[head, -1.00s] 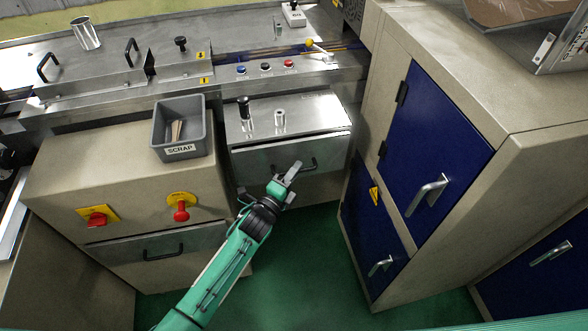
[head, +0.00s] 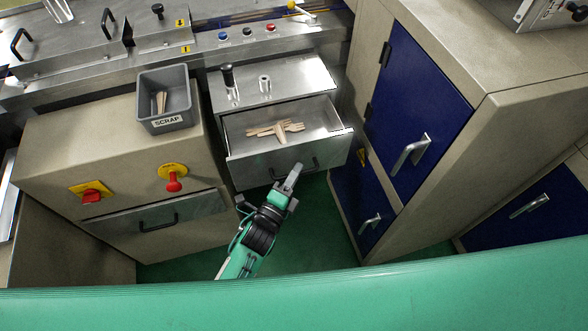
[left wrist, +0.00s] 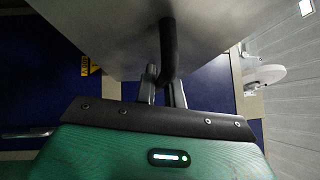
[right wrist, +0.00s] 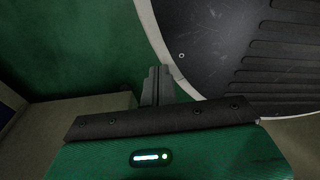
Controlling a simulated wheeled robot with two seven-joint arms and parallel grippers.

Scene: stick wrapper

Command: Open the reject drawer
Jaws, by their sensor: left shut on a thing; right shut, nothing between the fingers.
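The reject drawer (head: 290,155) stands pulled out from the steel unit below the machine bench in the head view. Several pale wooden sticks (head: 275,130) lie inside it. My left gripper (head: 294,174) is at the black handle (head: 305,166) on the drawer's front. The left wrist view shows the dark handle (left wrist: 167,45) between the fingers of the left gripper (left wrist: 163,85), which are shut on it. My right gripper (right wrist: 157,82) shows only in its own wrist view, shut and empty above the green floor.
A grey SCRAP bin (head: 164,98) with sticks stands on the beige cabinet at left. That cabinet has a red knob (head: 91,195) and a closed lower drawer (head: 160,222). A cabinet with blue doors (head: 415,105) stands close at right.

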